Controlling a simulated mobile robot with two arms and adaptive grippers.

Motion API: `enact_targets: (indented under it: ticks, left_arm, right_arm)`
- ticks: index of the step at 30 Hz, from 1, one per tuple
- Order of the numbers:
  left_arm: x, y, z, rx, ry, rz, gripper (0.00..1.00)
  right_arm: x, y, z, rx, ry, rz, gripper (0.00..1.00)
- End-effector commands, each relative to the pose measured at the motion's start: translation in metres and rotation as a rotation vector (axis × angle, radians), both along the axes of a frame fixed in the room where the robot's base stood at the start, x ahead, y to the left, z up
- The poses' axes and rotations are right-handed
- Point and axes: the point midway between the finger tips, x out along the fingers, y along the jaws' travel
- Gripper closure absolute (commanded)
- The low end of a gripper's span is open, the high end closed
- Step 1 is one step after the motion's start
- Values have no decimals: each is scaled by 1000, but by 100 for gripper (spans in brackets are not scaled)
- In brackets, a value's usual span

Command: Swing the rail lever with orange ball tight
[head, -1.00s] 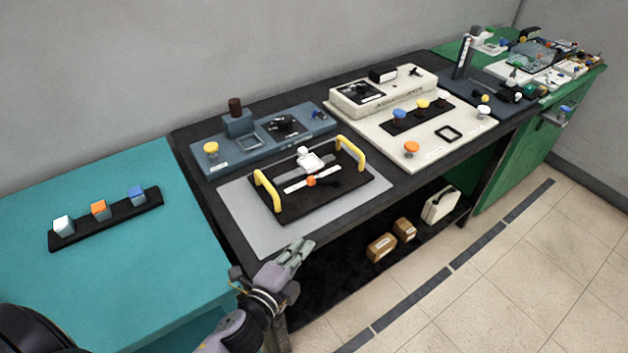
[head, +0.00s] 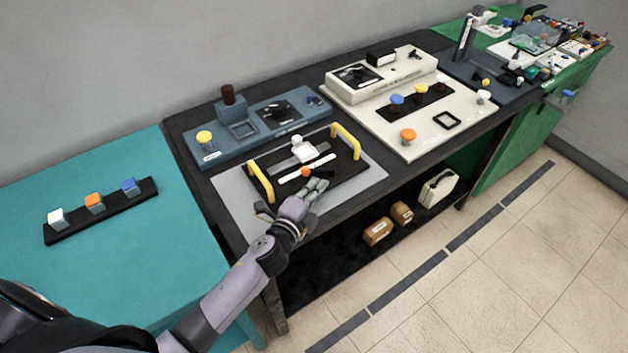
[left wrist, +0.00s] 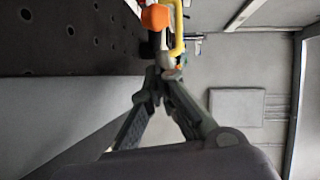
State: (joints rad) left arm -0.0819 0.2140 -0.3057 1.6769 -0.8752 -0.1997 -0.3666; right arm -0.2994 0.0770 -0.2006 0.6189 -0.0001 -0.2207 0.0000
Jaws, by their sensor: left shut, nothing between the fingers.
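The orange ball (head: 306,172) of the rail lever sits on the black board (head: 345,178) between two yellow handles. A gap shows between fingertips and ball there. The lever's arm is mostly hidden by my gripper. My right gripper is not in view.
A blue-grey console (head: 262,127) stands behind the board. A cream panel (head: 412,147) with coloured knobs is to the right. A teal table (head: 110,255) with a strip of coloured cubes is at left. Boxes (head: 377,231) lie on the shelf below.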

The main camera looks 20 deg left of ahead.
Motion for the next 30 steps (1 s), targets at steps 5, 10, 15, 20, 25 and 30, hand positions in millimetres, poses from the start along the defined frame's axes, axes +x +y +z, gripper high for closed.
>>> enact_targets:
  ticks: [5, 10, 15, 20, 25, 30]
  left_arm:
    - [12, 9, -2, 1, -1, -1, 100]
    - [14, 11, -4, 0, 0, 0, 100]
    - [14, 11, -4, 0, 0, -1, 100]
    - [20, 18, -5, 1, -1, 0, 100]
    - [27, 28, -5, 0, 0, 1, 100]
    - [27, 28, -6, 2, 1, 3, 100]
  right_arm:
    - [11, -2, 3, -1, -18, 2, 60]
    - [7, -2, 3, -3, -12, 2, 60]
    - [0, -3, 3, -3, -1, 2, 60]
    - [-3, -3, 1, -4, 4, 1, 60]
    - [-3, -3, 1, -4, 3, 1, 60]
    - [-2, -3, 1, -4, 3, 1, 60]
